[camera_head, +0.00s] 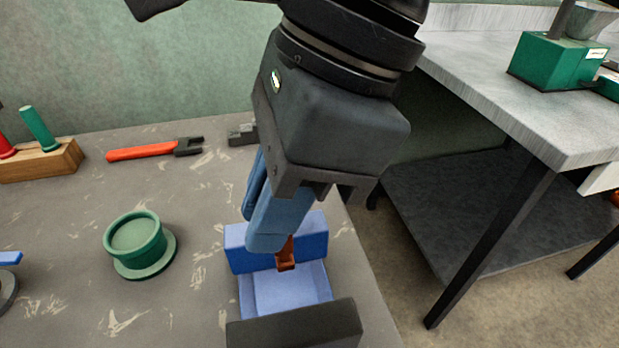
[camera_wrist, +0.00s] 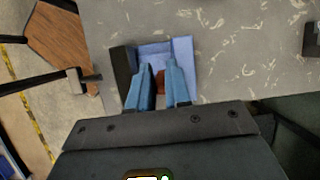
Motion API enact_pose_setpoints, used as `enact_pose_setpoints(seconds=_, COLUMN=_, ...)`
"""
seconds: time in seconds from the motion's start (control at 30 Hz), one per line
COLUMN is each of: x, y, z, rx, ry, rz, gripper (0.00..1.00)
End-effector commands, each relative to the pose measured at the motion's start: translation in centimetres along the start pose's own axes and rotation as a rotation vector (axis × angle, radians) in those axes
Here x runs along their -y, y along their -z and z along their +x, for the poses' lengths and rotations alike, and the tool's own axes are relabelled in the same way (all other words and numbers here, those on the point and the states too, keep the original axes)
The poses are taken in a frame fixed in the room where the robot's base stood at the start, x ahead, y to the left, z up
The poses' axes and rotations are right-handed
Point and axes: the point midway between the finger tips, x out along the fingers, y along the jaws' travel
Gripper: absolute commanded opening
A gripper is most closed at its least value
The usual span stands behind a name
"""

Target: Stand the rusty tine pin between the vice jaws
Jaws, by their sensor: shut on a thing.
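The rusty tine pin (camera_head: 286,257) is a short red-brown piece held at the tips of my gripper (camera_head: 278,240). It looks roughly upright, with its upper part hidden by the blue fingers. In the wrist view the pin (camera_wrist: 160,82) shows between the two fingers of my gripper (camera_wrist: 163,80). The blue vice (camera_head: 285,290) stands near the table's right edge, with a blue jaw at the back and a dark block (camera_head: 295,325) at the front. The pin is over the gap, close to the back jaw; I cannot tell whether it touches the vice.
A green round pot (camera_head: 135,238), a red-handled tool (camera_head: 145,152) and a wooden block with coloured handles (camera_head: 45,160) stand on the table to the left. A grey bench (camera_head: 530,110) with a green machine (camera_head: 555,60) is at right, beyond a gap. Bare tabletop lies left of the vice.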

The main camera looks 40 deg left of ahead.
Motion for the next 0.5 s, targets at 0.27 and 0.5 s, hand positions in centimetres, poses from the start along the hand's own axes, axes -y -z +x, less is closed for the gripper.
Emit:
enact_pose_setpoints(seconds=0.27, x=-0.6, y=2.1, z=2.9, rx=0.001, ry=0.0, rz=0.0, gripper=0.0)
enact_pose_setpoints(seconds=0.5, x=-0.6, y=2.1, z=2.9, rx=0.0, ry=0.0, rz=-0.001, gripper=0.0)
